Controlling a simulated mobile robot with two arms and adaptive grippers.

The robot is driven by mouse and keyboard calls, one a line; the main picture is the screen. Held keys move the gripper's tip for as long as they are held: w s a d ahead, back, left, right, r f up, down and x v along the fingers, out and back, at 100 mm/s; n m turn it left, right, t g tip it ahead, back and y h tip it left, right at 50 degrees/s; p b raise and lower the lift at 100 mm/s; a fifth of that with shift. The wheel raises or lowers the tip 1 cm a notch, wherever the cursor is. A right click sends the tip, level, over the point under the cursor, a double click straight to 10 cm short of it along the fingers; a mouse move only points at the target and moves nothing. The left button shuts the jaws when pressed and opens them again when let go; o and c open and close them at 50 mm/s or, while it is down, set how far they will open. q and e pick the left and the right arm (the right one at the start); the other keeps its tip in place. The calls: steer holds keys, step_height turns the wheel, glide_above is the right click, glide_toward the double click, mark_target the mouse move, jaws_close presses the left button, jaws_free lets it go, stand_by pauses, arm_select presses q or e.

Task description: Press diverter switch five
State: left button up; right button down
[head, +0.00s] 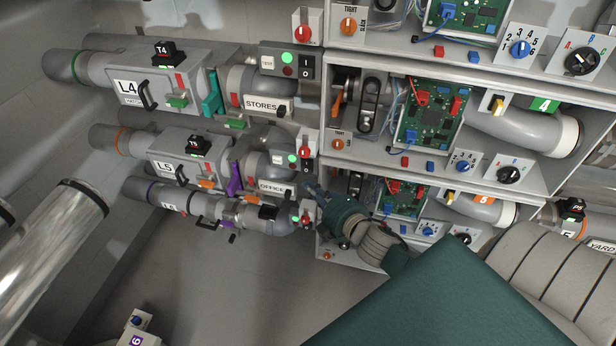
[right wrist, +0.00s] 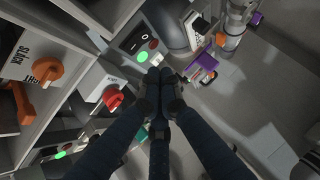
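A small yellow switch (head: 449,196) sits beside an orange plate marked 5 (head: 484,199) on a lower shelf. In the L5 row, a grey panel (head: 279,160) with a green light and a rocker stands above the OFFICE label (head: 272,187). I cannot tell which of them is diverter switch five. My right gripper (head: 312,188) is in front of the lower pipes, right of the OFFICE label. In the right wrist view its fingers (right wrist: 158,76) are together and hold nothing. They are near a panel (right wrist: 140,45) with a rocker and green and red lights; contact is unclear.
A red knob (right wrist: 113,97) and an orange knob (right wrist: 48,70) stick out beside the fingers. A purple lever (right wrist: 203,66) is to their right. Shelves with circuit boards (head: 430,118) are right of the pipes. Open floor (head: 230,290) lies below the pipe rows.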

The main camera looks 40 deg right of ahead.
mark_target(302, 172)
steer(key=w+d+f, duration=0.2)
steer(key=w+d, duration=0.1)
steer(key=w, duration=0.2)
steer(key=shift+w+f, duration=0.3)
steer(key=shift+w, duration=0.1)
steer(key=b, duration=0.3)
steer(key=shift+w+d+f+n+t, duration=0.3)
steer(key=shift+f+n+t, duration=0.05)
steer(key=shift+n+t, duration=0.05)
steer(key=shift+s+a, duration=0.1)
